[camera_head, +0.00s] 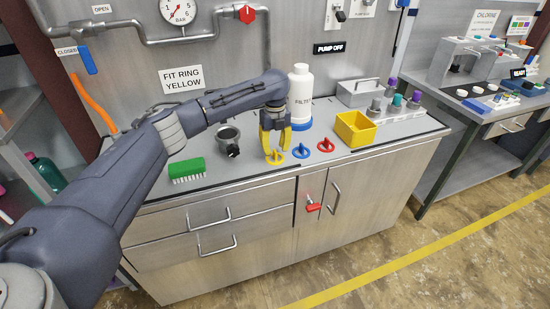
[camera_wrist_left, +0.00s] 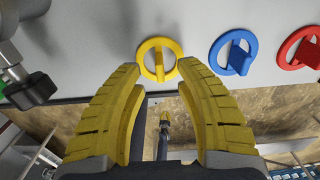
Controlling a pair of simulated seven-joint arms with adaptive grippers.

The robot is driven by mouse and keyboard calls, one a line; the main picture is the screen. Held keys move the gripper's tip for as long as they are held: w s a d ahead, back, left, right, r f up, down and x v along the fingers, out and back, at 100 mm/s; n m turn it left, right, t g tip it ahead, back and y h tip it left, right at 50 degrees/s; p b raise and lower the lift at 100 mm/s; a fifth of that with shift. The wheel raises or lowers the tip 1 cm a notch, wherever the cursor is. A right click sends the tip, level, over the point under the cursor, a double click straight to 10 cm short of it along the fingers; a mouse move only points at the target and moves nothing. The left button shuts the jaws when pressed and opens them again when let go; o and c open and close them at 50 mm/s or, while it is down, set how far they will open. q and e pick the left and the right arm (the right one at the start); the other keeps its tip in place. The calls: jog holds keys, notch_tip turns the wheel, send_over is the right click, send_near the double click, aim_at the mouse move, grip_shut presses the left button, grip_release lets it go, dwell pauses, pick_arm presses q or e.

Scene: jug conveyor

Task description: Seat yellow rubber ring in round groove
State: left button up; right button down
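The yellow ring (camera_head: 275,160) lies flat near the counter's front edge, with an upright tab across it; it also shows in the left wrist view (camera_wrist_left: 160,66). My left gripper (camera_head: 273,148) is open above it. In the left wrist view its two yellow fingers (camera_wrist_left: 158,70) stand apart, with the ring just past the tips and nothing held. A round grey cup-like housing (camera_head: 229,135) with a black knob stands to the left; whether the groove is in it I cannot make out. A small dark shape with a yellowish tip (camera_wrist_left: 164,120) below the counter edge may be my right gripper; its state is unclear.
A blue ring (camera_head: 301,151) and a red ring (camera_head: 326,146) lie to the right. A yellow bin (camera_head: 355,132) stands beyond them. A white filter bottle (camera_head: 300,90) stands behind the gripper. A green brush (camera_head: 186,169) lies at the left.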

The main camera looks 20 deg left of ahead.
pick_arm(q)
notch_tip(320, 180, down, 2)
jog(key=shift+f, duration=0.2)
jog(key=shift+c, duration=0.4)
grip_shut()
